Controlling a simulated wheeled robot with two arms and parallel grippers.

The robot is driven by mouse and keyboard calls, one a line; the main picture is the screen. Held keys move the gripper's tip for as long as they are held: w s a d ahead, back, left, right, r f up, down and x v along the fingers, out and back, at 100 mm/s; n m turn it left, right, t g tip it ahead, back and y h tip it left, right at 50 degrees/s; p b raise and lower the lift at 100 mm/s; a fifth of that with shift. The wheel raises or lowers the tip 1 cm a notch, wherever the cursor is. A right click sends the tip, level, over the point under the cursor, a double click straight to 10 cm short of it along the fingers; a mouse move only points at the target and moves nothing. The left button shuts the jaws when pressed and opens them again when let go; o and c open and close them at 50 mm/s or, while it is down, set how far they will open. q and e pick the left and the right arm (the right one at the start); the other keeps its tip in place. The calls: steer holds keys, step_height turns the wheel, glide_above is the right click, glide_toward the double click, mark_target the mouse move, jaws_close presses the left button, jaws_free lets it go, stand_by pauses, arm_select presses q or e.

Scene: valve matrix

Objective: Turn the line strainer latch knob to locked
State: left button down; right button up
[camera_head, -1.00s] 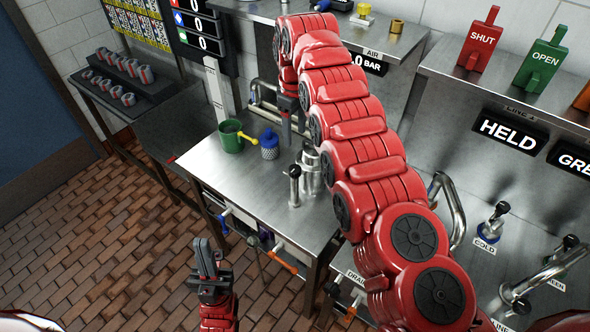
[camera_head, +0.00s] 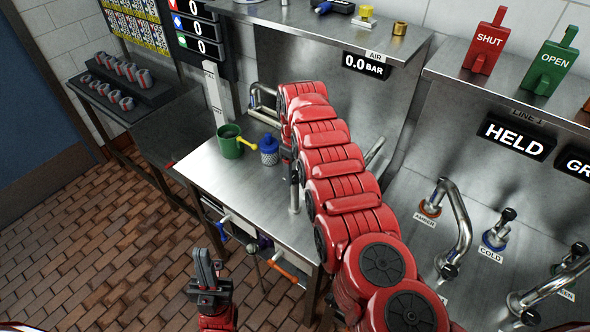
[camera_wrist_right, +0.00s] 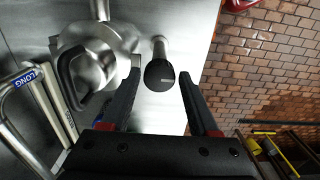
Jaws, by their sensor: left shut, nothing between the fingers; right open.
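The latch knob (camera_wrist_right: 160,73) is a black grip on a metal post. In the right wrist view it lies between the spread fingers of my right gripper (camera_wrist_right: 159,82), with visible gaps on both sides. In the head view the post (camera_head: 294,197) shows on the steel bench, and my right gripper (camera_head: 289,162) largely hides the knob. The round steel strainer body (camera_wrist_right: 100,45) with a dark curved handle is beside the knob in the wrist view. My left gripper (camera_head: 205,268) is shut and empty, pointing up in front of the bench.
A green mug (camera_head: 230,142) and a blue-topped bottle (camera_head: 269,147) stand on the bench (camera_head: 235,185), left of my right gripper. Curved pipes (camera_head: 455,215) and a cold valve (camera_head: 496,230) are at the right. The brick floor left of the bench is clear.

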jaws_close()
stand_by(0.3)
